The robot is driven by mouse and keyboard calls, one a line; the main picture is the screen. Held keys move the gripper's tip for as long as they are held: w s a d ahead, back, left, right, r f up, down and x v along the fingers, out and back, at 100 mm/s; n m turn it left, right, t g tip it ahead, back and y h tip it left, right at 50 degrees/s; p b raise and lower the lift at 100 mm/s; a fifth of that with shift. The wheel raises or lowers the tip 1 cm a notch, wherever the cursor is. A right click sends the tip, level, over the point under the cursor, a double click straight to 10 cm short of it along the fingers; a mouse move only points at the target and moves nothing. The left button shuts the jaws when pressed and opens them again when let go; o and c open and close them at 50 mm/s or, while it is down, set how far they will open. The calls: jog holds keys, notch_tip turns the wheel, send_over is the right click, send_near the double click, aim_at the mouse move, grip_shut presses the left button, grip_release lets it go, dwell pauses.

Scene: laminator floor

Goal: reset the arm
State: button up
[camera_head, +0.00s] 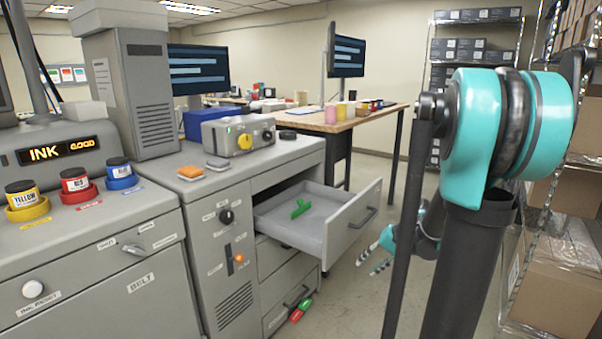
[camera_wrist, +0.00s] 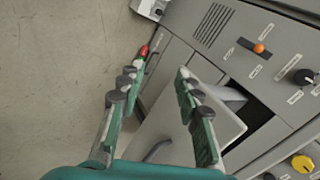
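My teal arm stands at the right of the head view. My gripper (camera_head: 370,259) is small and partly hidden behind my arm there, low to the right of the open drawer (camera_head: 362,210). In the wrist view my gripper (camera_wrist: 157,73) has its two fingers well apart, with nothing between them. The drawer front (camera_wrist: 185,132) shows between and behind the fingers. I cannot tell how far the fingers are from it. A green object (camera_head: 300,208) lies inside the drawer.
A grey machine cabinet (camera_head: 222,225) carries a control box with a yellow knob (camera_head: 244,141). Ink jars (camera_head: 75,184) stand at the left. Red and green handled items (camera_head: 300,310) show at the lower drawer. Shelves with boxes (camera_head: 558,285) are at the right. Floor (camera_head: 345,300) is clear beside the drawer.

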jog(key=s+a+f+n+h, duration=0.1)
jog(key=s+f+n+h, duration=0.1)
jog(key=s, duration=0.6)
jog(key=s+a+f+n+h, duration=0.1)
jog(key=s+f+n+h, duration=0.1)
jog(key=s, duration=0.6)
jog(key=shift+s+f+t+h, duration=0.25)
jog(key=shift+f+t+h, duration=0.1)
jog(key=shift+h, duration=0.25)
